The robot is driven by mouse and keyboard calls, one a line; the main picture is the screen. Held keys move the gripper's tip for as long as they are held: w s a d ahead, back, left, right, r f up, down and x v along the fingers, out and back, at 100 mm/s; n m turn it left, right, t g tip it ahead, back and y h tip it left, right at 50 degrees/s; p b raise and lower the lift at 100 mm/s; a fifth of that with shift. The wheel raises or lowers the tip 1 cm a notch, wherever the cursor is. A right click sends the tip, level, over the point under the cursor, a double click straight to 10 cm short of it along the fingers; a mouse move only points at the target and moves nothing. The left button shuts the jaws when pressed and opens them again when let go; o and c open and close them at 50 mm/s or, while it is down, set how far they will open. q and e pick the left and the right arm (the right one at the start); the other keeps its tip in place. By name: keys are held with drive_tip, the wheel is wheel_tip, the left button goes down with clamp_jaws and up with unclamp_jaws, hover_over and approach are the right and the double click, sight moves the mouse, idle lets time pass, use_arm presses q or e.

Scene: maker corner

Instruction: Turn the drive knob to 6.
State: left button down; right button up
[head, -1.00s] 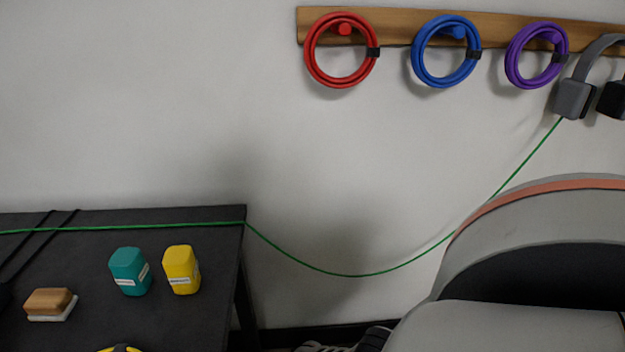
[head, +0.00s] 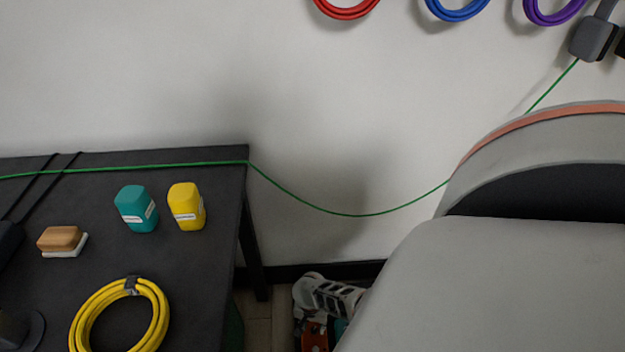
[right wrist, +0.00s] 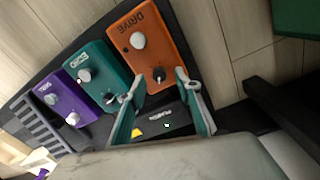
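In the right wrist view, the orange pedal marked DRIVE (right wrist: 148,55) lies at top centre. It carries a pale round knob (right wrist: 137,41) near its lettering and a smaller dark round part with a light top (right wrist: 158,74) lower down. No number or setting is readable. My right gripper (right wrist: 160,79) is open and empty, its two fingers reaching up toward the pedal's lower end. The dark part shows between the fingertips; I cannot tell the distance. In the head view, an orange patch (head: 315,336) low beside the table may be this pedal. My left gripper is not in view.
A teal pedal (right wrist: 103,75) and a purple pedal (right wrist: 65,105) stand left of the orange one. A green cable (head: 350,214) hangs along the wall.

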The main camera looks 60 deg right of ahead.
sight(312, 330)
wheel_tip(312, 330, up, 10)
drive_tip(key=shift+f, duration=0.2)
idle(0.5)
drive_tip(key=shift+a, duration=0.1)
idle(0.3)
